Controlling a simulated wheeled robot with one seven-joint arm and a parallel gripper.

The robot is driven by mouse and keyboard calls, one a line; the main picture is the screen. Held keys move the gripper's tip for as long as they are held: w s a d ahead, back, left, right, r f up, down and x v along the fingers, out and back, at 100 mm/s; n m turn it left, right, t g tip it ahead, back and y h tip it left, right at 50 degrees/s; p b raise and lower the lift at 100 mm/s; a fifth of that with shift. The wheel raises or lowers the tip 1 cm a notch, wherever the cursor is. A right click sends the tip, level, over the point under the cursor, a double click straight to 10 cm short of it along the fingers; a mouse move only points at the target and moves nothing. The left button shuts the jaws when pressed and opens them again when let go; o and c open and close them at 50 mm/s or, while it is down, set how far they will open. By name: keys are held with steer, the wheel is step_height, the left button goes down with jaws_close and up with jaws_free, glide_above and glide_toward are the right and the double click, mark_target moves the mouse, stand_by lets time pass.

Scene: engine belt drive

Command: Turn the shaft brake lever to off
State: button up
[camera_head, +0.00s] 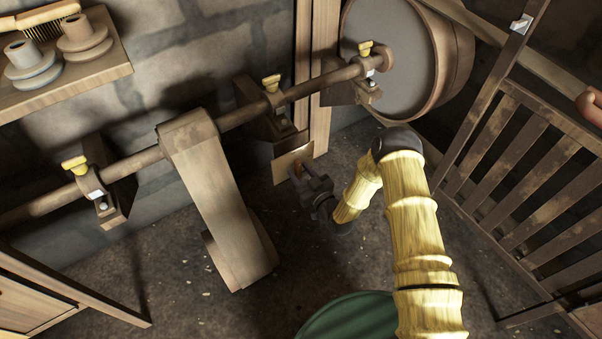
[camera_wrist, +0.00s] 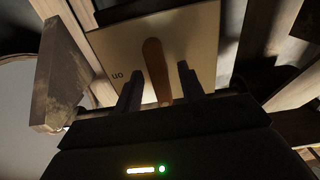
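The shaft brake lever (camera_wrist: 154,62) is a brown handle in front of a pale square plate (camera_wrist: 203,38). Dark lettering that looks like an upside-down "on" shows on the plate, left of the lever in the wrist view. In the head view the plate (camera_head: 283,167) stands below the shaft, and the lever (camera_head: 298,168) is a small orange-brown bit by my gripper (camera_head: 309,180). In the wrist view my gripper (camera_wrist: 159,84) is open, with one dark finger on each side of the lever and gaps showing. Whether either finger touches it cannot be told. The lever's lower part is partly hidden.
The long shaft (camera_head: 238,118) runs along the wall above the plate, with yellow-topped bearings. A wide belt (camera_head: 215,195) hangs from it on the left. A large drum (camera_head: 395,55) is behind, a slatted wooden frame (camera_head: 530,165) right, and a green round object (camera_head: 350,318) in front.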

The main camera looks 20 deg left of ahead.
steer(key=p+v, duration=0.4)
steer(key=v, duration=1.3)
steer(key=shift+s, duration=0.2)
